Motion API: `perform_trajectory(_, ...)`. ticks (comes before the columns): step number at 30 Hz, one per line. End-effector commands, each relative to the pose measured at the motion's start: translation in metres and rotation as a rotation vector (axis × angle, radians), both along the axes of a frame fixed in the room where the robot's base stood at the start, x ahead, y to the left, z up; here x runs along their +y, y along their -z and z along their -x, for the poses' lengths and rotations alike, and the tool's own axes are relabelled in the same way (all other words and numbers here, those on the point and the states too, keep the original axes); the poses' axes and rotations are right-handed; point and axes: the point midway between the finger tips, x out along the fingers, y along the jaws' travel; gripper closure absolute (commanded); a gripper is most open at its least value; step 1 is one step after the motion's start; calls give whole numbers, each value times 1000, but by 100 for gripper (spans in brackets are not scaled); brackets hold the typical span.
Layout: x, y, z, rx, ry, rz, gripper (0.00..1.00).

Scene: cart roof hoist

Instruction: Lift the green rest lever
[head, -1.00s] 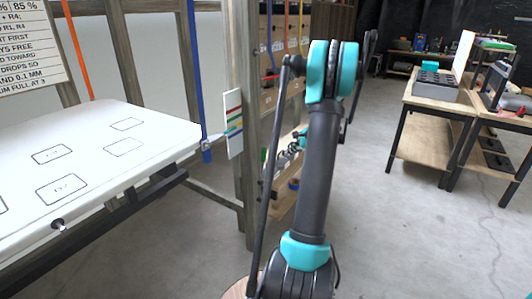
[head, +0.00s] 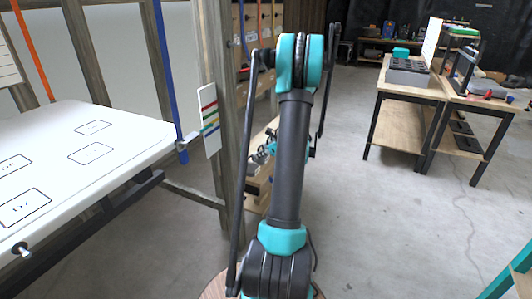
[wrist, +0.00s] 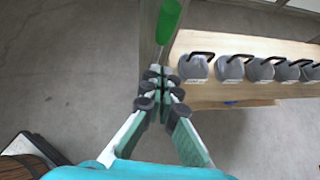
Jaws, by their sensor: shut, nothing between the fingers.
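A green lever grip (wrist: 168,18), a cylinder on a thin rod, shows at the top of the wrist view, just beyond my fingertips. My gripper (wrist: 161,78) is shut and empty, its dark fingertips together below the rod. In the picture the rod's lower end comes close to the fingertips; I cannot tell whether they touch. In the head view my own arm hides most of the gripper, and I cannot make out the green lever there.
Several grey weights with black handles (wrist: 230,68) stand in a row on a wooden shelf (wrist: 215,42), right of my gripper. Benches (head: 420,90) stand at right; open floor lies between.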

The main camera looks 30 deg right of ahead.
Motion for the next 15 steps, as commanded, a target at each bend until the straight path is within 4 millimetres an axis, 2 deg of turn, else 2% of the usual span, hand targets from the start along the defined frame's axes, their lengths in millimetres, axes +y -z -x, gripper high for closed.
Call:
perform_trajectory(4,12,16,-21,-1,-3,1,100)
perform_trajectory(9,21,11,-41,0,-2,1,100)
perform_trajectory(15,26,10,-51,0,-1,1,100)
